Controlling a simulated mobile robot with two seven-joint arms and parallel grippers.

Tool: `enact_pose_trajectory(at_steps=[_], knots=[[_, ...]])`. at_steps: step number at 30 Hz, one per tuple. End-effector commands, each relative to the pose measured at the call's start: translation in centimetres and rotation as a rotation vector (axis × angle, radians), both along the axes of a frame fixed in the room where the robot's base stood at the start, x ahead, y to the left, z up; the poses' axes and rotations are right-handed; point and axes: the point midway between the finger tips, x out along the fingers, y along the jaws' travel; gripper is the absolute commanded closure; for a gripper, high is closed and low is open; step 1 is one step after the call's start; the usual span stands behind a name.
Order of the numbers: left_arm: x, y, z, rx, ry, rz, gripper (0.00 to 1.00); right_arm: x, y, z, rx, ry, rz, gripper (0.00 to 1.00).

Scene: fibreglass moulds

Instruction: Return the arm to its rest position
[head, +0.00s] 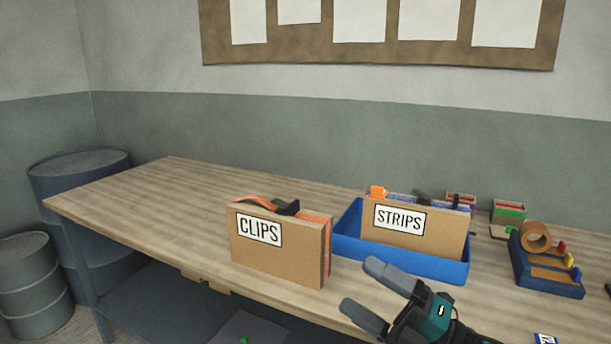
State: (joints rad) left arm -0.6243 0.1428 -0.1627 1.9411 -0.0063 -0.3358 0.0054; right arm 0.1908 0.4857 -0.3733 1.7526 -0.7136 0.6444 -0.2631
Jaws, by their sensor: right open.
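My right gripper (364,293) comes in from the bottom right, over the front edge of the workbench. Its two dark fingers are spread apart, point to the upper left, and have nothing between them. It is in front of the blue bin with the STRIPS sign and to the right of the CLIPS box. My left gripper is not in view.
The wooden workbench (150,205) carries a cardboard CLIPS box (275,262), a blue bin (345,246) with a STRIPS card (445,234), and a blue tape holder (545,283). Small boxes (508,213) stand behind. The bench's left part is clear. Drums (35,280) stand left.

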Motion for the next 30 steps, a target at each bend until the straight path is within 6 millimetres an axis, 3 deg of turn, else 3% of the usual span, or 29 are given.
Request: enact_pose_trajectory(at_steps=[5,8,12,15,18,21,30], knots=[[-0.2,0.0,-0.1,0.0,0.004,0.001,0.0,-0.7,-3.1,-7.3,0.367,0.502,-0.248,0.0],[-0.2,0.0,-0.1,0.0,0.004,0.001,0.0,-2.5,-5.1,-12.9,0.547,0.795,-0.397,0.0],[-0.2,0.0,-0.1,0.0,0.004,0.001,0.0,-7.5,-7.3,-21.0,0.762,1.188,-0.6,0.0],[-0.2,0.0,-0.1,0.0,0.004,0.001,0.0,-11.3,-8.0,-25.0,0.868,1.397,-0.708,0.0],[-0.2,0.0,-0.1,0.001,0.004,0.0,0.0,-14.3,-8.2,-27.5,0.933,1.536,-0.781,0.0],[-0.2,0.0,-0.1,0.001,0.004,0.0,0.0,-15.9,-8.3,-28.8,0.967,1.61,-0.821,0.0],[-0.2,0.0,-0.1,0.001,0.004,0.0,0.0,-16.3,-8.3,-29.0,0.975,1.625,-0.83,0.0]])
